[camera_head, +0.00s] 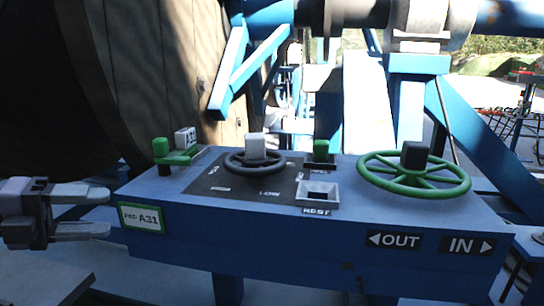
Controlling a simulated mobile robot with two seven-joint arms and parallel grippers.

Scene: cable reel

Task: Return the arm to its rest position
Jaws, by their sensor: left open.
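My left gripper (95,212) is at the left edge of the head view, beside the left end of the blue control box (300,250). Its two fingers are spread apart with nothing between them, and they point right toward the box. It looks clear of the box's white "A31" label (142,217). My right gripper is not in view.
The box top carries a green lever (161,150), a dark dial wheel (238,165) with a white knob, a square socket marked REST (318,193) and a green handwheel (430,187). A big wooden reel (150,65) and blue frame (395,85) stand behind.

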